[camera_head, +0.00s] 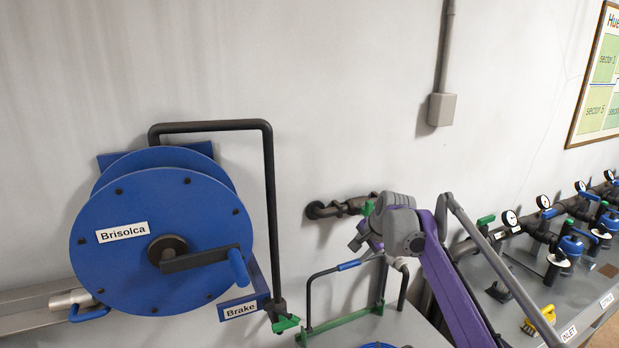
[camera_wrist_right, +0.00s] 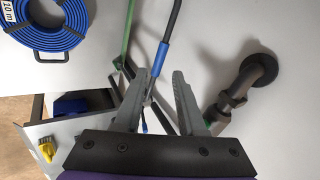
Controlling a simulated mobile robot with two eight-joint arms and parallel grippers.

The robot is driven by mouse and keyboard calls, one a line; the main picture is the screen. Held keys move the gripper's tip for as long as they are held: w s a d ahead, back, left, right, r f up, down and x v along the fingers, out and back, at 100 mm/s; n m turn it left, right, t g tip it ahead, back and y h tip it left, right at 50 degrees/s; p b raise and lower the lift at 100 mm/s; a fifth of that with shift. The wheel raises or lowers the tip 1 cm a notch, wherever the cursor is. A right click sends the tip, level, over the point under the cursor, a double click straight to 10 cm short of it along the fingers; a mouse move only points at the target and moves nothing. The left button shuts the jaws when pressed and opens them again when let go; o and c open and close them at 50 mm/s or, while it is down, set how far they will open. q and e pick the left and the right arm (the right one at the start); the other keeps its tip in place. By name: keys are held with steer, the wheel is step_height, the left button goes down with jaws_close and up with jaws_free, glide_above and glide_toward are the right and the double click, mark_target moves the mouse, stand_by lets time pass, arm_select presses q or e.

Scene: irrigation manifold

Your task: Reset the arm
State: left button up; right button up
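My right gripper (camera_head: 364,237) is open and empty in front of the wall, to the right of the blue reel. In the right wrist view its two grey fingers (camera_wrist_right: 164,76) stand apart with nothing held between them. A dark bent bar with a blue sleeve (camera_head: 349,265) is below and left of the gripper, on a green frame (camera_head: 345,324). In the wrist view the sleeve (camera_wrist_right: 162,58) shows just past the fingertips; I cannot tell whether they touch it. My left gripper is not in view.
A blue reel (camera_head: 200,220) with a crank and bent bar is at left. A dark wall pipe (camera_head: 325,209) is close behind my right gripper. A coiled blue hose (camera_wrist_right: 45,22) lies on the bench. Gauges, valves and a yellow brush (camera_head: 548,314) are at right. Upper wall is mostly clear.

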steer(key=s+f+n+h, duration=0.1)
steer(key=s+n, duration=0.2)
steer(key=s, duration=0.8)
steer(key=s+f+n, duration=0.2)
steer(key=s+n, duration=0.1)
steer(key=s, duration=0.8)
steer(key=s+d+f+n, duration=0.1)
steer(key=s+f+n, duration=0.1)
steer(key=s+f, duration=0.4)
steer(key=s+d+f+n+h, duration=0.1)
steer(key=s+f+n, duration=0.2)
steer(key=s, duration=0.9)
step_height(320, 180, down, 3)
steer(key=shift+s+f, duration=0.2)
steer(key=shift+s, duration=0.2)
steer(key=shift+a, duration=0.1)
